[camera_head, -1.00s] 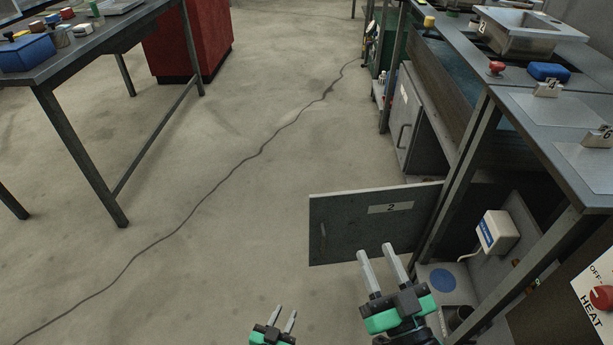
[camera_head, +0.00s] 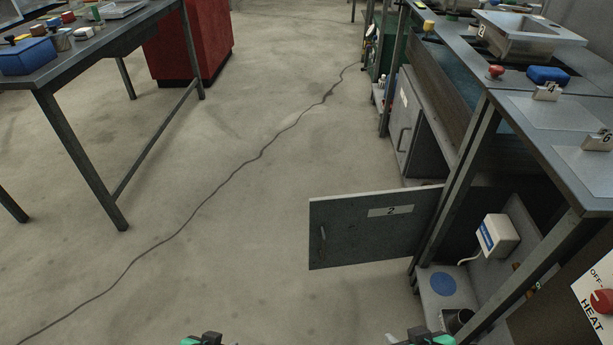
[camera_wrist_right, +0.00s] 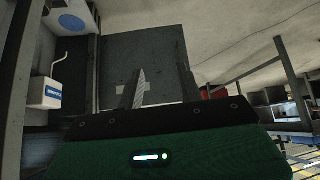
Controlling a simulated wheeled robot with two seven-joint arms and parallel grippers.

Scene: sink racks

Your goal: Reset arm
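My right gripper (camera_wrist_right: 160,74) is open in the right wrist view, with two separated fingers and nothing between them. In the head view only the green and black top of the right gripper (camera_head: 425,337) shows at the bottom edge. My left gripper (camera_head: 208,339) shows only as a small green and black part at the bottom edge, left of the right one. Its fingers are hidden below the frame. Both are apart from the open cabinet door (camera_head: 370,228) marked 2.
The open door juts left from the bench (camera_head: 535,130). A white box (camera_head: 497,234) and a blue disc (camera_head: 443,284) are inside the cabinet. A table (camera_head: 55,75) and red cabinet (camera_head: 190,40) stand at left. The floor between is clear except for a cable (camera_head: 263,152).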

